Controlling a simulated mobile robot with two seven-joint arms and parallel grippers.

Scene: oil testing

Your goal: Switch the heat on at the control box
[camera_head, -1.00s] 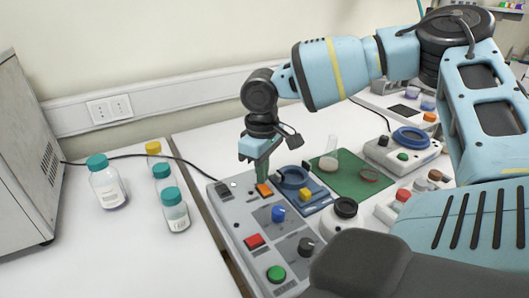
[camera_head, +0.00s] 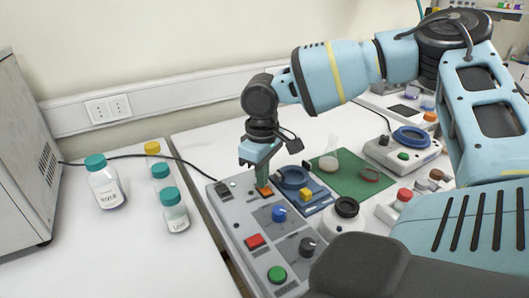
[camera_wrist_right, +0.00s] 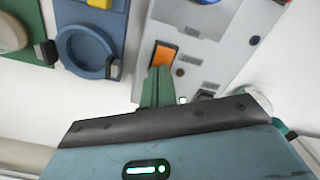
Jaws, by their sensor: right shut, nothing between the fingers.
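The grey control box (camera_head: 236,222) stands on the white table, tilted in the head view. It carries an orange rocker switch (camera_head: 265,192) near its far end, a blue knob (camera_head: 279,213), a red button (camera_head: 255,241), a dark knob (camera_head: 307,245) and a green button (camera_head: 277,274). My right gripper (camera_head: 262,184) points down, shut and empty, with its green fingertips at the orange switch. In the right wrist view the fingers (camera_wrist_right: 157,84) reach the near end of the orange switch (camera_wrist_right: 165,55); I cannot tell whether they press it. My left gripper is out of view.
A blue ring-shaped holder (camera_head: 293,178) is right beside the box, with a green mat (camera_head: 345,182) and flask (camera_head: 329,160) beyond. Several capped bottles (camera_head: 106,185) stand on the left table. A gap separates the tables. A black cable (camera_head: 130,156) runs to the box.

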